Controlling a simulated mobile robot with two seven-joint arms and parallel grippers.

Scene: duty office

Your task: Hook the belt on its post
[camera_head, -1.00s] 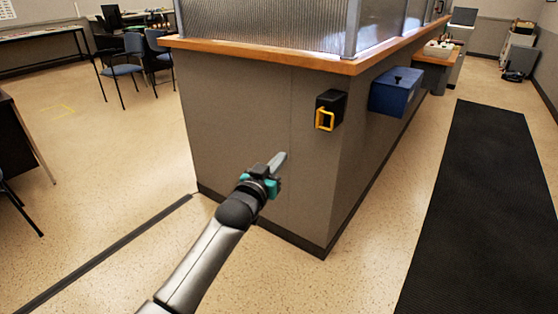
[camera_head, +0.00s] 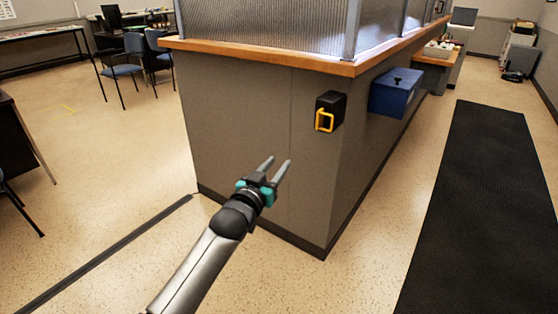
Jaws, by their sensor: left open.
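A black box with a yellow loop on its front (camera_head: 326,112) is fixed to the grey counter wall near its corner; it looks like a belt cassette with the belt's end. My left gripper (camera_head: 277,163) is in front of the counter wall, below and left of the black box, and apart from it. Its two fingers are spread and point up, with nothing between them. I see no post that I can tell for sure. My right gripper is not in view.
The counter (camera_head: 245,130) has a wooden top edge and glass panels above. A blue box (camera_head: 395,92) hangs on its right side. A black mat (camera_head: 480,200) lies on the right floor. Chairs (camera_head: 120,68) stand at the back left. The floor left of the counter is largely clear.

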